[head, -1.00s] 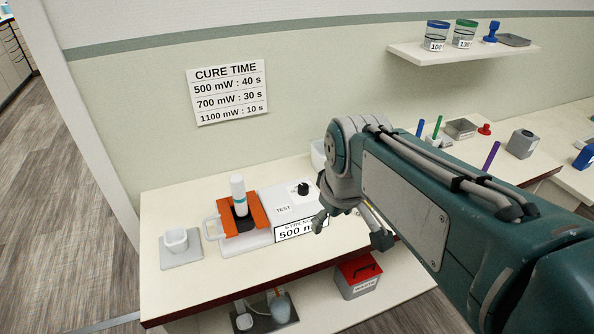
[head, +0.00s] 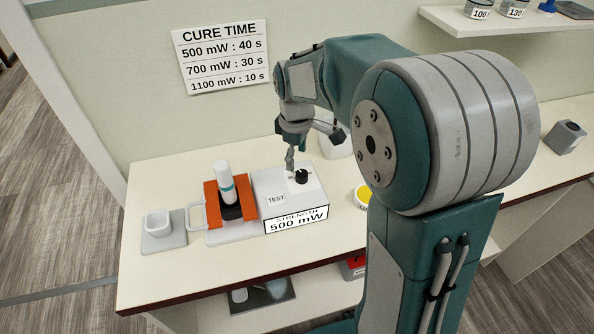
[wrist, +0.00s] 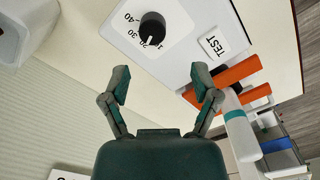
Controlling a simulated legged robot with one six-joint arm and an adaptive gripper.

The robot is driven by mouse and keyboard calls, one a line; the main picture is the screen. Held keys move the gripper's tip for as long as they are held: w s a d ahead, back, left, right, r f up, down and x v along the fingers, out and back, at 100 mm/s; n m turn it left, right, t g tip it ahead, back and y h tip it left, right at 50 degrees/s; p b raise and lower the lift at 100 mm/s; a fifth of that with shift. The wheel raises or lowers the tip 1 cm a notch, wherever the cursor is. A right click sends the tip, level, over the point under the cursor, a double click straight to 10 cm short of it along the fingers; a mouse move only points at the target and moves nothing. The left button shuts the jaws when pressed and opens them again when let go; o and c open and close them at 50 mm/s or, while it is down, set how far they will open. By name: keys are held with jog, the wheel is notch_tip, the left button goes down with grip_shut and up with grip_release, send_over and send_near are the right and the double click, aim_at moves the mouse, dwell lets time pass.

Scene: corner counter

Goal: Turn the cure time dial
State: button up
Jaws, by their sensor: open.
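The cure time dial is a black round knob (head: 302,176) on a white plate atop the white tester box (head: 270,188). In the wrist view the dial (wrist: 152,27) has labels 40, 30, 20 and a partly cut 1 around it. Its white mark points near the 20. My gripper (head: 312,148) is above and behind the box, close to the dial. In the wrist view my gripper (wrist: 160,82) has its fingers spread, with nothing between them and the dial beyond their tips. The box front reads STRENGTH 500 mW (head: 297,221).
A wall sign (head: 221,57) pairs 500 mW with 40 s, 700 mW with 30 s, 1100 mW with 10 s. Left of the dial are a TEST label (head: 276,199), an orange holder (head: 212,196) with a white cylinder (head: 227,180), and a white cup (head: 160,222).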

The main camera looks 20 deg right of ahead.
aim_at(302, 173)
jog(key=f, duration=0.2)
jog(key=d+f, duration=0.2)
jog(key=f, duration=0.1)
jog(key=shift+d+f, duration=0.1)
jog(key=shift+f, duration=0.6)
jog(key=shift+a, duration=0.7)
jog(key=shift+c, duration=0.9)
jog(key=c, duration=0.5)
jog(key=shift+d, duration=0.2)
grip_shut()
jog(key=shift+d, duration=0.15)
